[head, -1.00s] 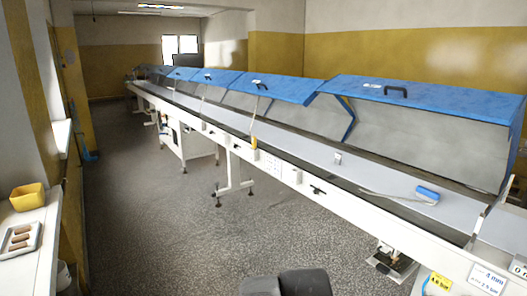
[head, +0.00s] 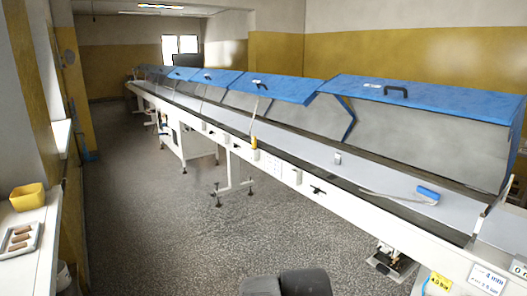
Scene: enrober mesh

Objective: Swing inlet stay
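A long white enrober line with a grey belt (head: 300,147) runs from the near right to the far left, under raised blue hoods (head: 430,93). A thin upright rod with a yellow lower end (head: 254,141) stands at the line's front edge, beside the gap between two hoods. A short pale upright piece (head: 480,218) stands at the near right end, below the nearest hood. I cannot tell which of these is the inlet stay. My gripper is not in view; a dark rounded part at the bottom edge seems to be my own body.
A blue-headed brush or scraper (head: 428,195) lies on the near belt. A yellow bin (head: 28,197) and a tray of brown pieces (head: 20,239) sit on the left ledge. Machine legs (head: 232,188) stand on the speckled floor (head: 150,225). The aisle left of the line is clear.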

